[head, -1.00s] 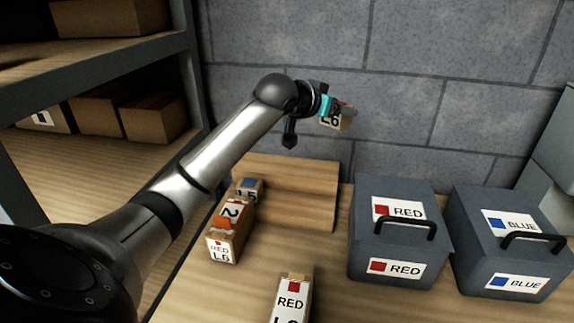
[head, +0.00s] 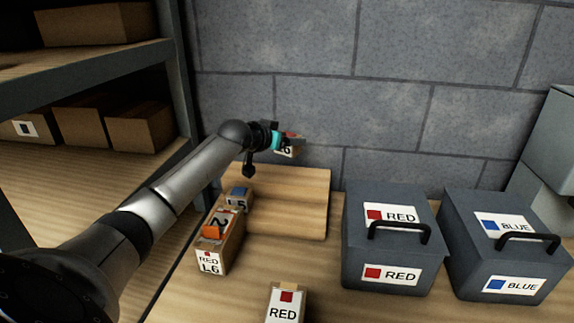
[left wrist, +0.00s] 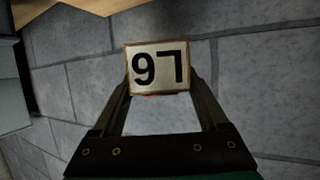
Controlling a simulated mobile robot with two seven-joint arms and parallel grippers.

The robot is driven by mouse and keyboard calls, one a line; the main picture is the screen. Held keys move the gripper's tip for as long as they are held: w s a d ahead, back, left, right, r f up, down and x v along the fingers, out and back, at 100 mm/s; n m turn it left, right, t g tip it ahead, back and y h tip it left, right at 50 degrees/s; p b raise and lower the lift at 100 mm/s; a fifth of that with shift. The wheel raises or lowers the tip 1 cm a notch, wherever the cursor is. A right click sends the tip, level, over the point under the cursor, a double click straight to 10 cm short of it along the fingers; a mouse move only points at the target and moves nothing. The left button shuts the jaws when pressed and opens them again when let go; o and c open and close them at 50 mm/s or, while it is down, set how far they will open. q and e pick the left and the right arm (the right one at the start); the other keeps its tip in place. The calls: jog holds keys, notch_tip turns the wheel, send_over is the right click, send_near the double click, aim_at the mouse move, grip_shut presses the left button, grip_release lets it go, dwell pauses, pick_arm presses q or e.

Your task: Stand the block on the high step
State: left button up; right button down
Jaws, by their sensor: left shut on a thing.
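My left gripper (head: 284,141) is shut on a small block (head: 287,152) with a red patch on top and an L6 label on its side. The gripper holds the block near the grey wall, and in the head view it shows just above the back edge of a wooden step (head: 290,190). Whether the block touches the step cannot be told. The step's top is bare where it shows. My right gripper is not in view.
Left of the step stand a block marked L5 (head: 238,193) and a RED L6 box (head: 208,260) with an orange label. Another RED box (head: 285,305) is in front. A red-labelled bin (head: 387,248) and a blue-labelled bin (head: 510,255) stand right. Shelving (head: 100,160) is at left.

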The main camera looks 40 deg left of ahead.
pick_arm(q)
jog(key=shift+f, duration=0.7)
jog(key=shift+f+b, duration=0.6)
jog(key=shift+f, duration=2.1)
jog(key=shift+f, duration=0.15)
jog(key=o, duration=1.4)
